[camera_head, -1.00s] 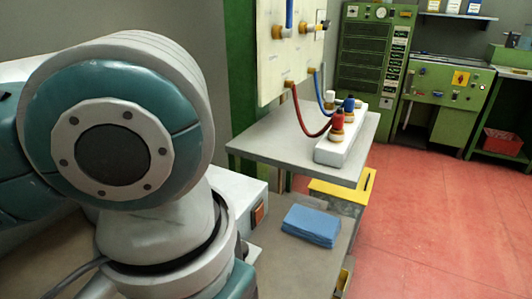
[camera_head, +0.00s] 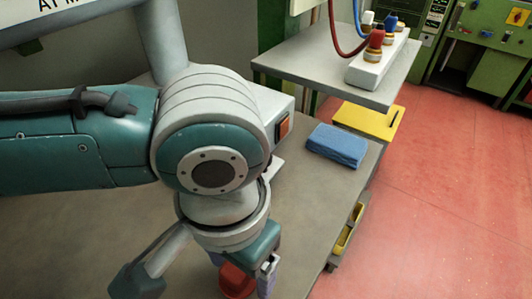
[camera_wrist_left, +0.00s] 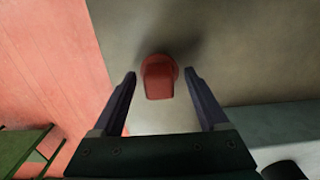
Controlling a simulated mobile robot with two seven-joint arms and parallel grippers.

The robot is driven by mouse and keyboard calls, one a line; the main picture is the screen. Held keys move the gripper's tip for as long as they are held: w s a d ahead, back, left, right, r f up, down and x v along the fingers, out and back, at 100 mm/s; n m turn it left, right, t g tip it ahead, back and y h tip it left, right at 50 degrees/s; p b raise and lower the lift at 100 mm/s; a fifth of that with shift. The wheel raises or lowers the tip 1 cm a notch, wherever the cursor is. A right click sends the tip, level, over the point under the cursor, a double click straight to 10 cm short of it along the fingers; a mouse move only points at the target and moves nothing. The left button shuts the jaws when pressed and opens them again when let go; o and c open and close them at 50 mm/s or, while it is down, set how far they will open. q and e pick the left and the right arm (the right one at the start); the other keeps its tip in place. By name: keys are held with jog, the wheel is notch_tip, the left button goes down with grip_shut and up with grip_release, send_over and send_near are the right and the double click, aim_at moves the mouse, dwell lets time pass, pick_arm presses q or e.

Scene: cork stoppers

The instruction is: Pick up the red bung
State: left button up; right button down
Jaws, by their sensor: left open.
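The red bung (camera_head: 236,281) stands on the grey-brown bench top near the bottom of the head view, partly hidden by my left gripper (camera_head: 245,277). In the left wrist view the bung (camera_wrist_left: 158,80) shows between the two dark fingers of my left gripper (camera_wrist_left: 159,74), beyond or level with their tips. The fingers are apart, with a gap on each side of the bung. I cannot tell exactly how far the tips are above the bench. My right gripper is not in view.
A blue folded cloth (camera_head: 337,145) lies on the bench (camera_head: 310,190). Behind it a grey shelf (camera_head: 300,62) bears a white block (camera_head: 366,73) with red, blue and white plugs and hoses. A yellow-topped box (camera_head: 368,119) stands below. Red floor (camera_head: 450,190) lies to the right.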

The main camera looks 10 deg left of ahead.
pick_arm(q)
jog(key=shift+c, duration=0.4)
jog(key=shift+r, duration=0.1)
jog(key=c, duration=1.1)
